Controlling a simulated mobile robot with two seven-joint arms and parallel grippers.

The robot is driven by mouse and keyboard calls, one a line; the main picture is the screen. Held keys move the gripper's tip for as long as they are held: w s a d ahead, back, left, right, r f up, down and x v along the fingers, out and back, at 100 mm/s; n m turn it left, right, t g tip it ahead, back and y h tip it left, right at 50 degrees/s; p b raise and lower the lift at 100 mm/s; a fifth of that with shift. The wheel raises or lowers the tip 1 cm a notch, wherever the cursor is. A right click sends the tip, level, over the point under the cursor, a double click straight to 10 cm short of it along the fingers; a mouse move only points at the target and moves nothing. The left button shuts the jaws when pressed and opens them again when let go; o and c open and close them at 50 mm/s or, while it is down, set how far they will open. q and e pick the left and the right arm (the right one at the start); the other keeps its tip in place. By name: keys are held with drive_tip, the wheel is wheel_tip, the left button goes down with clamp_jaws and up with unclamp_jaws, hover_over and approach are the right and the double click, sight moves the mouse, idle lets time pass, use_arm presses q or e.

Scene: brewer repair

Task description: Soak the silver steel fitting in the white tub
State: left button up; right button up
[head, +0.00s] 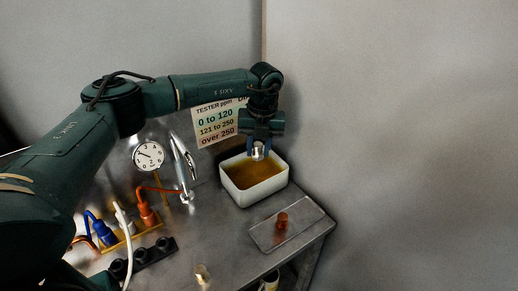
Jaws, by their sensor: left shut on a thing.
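The white tub (262,192) stands near the back right of the metal table and holds an amber-brown liquid. My left gripper (259,147) is above the tub, pointing down, shut on the silver steel fitting (258,153). The fitting shows as a small bright piece between the fingers, over the back part of the tub. I cannot tell whether its lower end touches the liquid. My right gripper is not in view.
A clear tray (302,231) with a copper-coloured fitting (282,220) lies in front of the tub. A dial gauge (148,155), a sign (216,123), blue and orange connectors, and a small brass piece (202,273) are left of it. A wall rises behind.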

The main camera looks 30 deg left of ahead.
use_arm(q)
drive_tip(key=shift+w+f, duration=0.15)
wheel_tip(320, 180, down, 2)
wheel_tip(320, 180, down, 4)
drive_tip(key=shift+f, duration=0.1)
wheel_tip(320, 180, down, 3)
drive_tip(key=shift+r+b, duration=0.1)
drive_tip(key=shift+b, duration=0.5)
drive_tip(key=shift+f, duration=0.3)
drive_tip(key=shift+f+b, duration=0.45)
drive_tip(key=shift+b, duration=0.1)
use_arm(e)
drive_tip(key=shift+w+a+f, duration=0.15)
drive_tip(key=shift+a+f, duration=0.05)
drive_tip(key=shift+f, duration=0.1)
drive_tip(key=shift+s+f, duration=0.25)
